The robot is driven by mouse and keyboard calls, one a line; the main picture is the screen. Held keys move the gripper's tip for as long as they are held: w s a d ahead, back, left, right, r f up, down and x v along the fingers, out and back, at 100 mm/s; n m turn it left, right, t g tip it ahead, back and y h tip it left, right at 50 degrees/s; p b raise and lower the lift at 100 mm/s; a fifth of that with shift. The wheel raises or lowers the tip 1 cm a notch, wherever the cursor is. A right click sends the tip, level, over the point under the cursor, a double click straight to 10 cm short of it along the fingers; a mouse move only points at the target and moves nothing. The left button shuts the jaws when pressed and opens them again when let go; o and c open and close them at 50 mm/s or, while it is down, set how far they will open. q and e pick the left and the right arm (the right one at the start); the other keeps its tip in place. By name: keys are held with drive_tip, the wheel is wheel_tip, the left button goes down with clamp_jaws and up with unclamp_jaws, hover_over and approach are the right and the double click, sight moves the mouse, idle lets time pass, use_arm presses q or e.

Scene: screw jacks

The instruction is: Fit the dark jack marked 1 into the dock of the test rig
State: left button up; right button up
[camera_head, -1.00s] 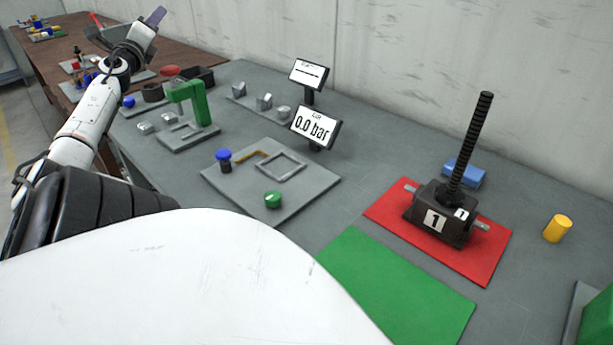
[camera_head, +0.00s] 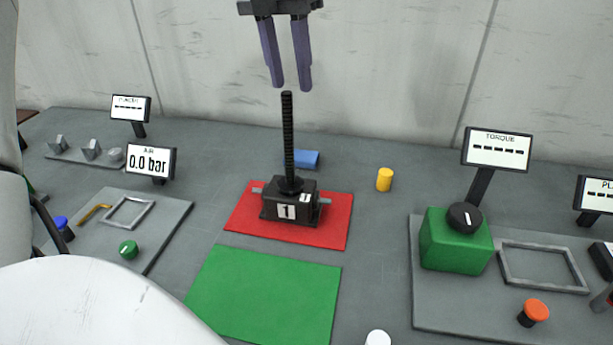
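The dark jack marked 1 (camera_head: 289,205) stands upright on the red mat (camera_head: 335,215), its threaded spindle pointing up. My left gripper (camera_head: 291,86) hangs at the top middle with two purple fingers pointing down, apart and empty. Its fingertips appear just above the spindle's top in the picture; the depth between them is unclear. A raised square frame (camera_head: 545,268) lies on the right grey plate, beside a green block (camera_head: 455,242) with a dark knob and a TORQUE screen. Another empty frame (camera_head: 130,212) lies on the left plate by the bar screen. My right gripper is not visible.
An empty green mat (camera_head: 265,293) lies in front of the red one. A blue block (camera_head: 307,159) and a yellow cylinder (camera_head: 384,179) stand behind the jack. An orange button (camera_head: 535,311) is on the right plate. A white round object (camera_head: 378,338) shows at the bottom edge.

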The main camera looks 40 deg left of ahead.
sight(286, 99)
use_arm(q)
drive_tip(key=shift+s+d+g+y, duration=0.15)
drive_tip(key=shift+s+g+y, duration=0.3)
drive_tip(key=shift+s, duration=0.35)
wheel_tip(286, 99, down, 4)
drive_tip(key=shift+f, duration=0.25)
drive_tip(key=f, duration=0.1)
drive_tip(key=f+p, duration=0.1)
drive_tip(key=f, duration=0.3)
drive_tip(key=shift+s+d+f, duration=0.2)
drive_tip(key=shift+d+f, duration=0.05)
drive_tip(key=shift+d, duration=0.05)
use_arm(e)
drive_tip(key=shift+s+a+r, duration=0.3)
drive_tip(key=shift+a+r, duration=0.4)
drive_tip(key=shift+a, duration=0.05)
use_arm(q)
drive_tip(key=shift+c, duration=0.2)
clamp_jaws()
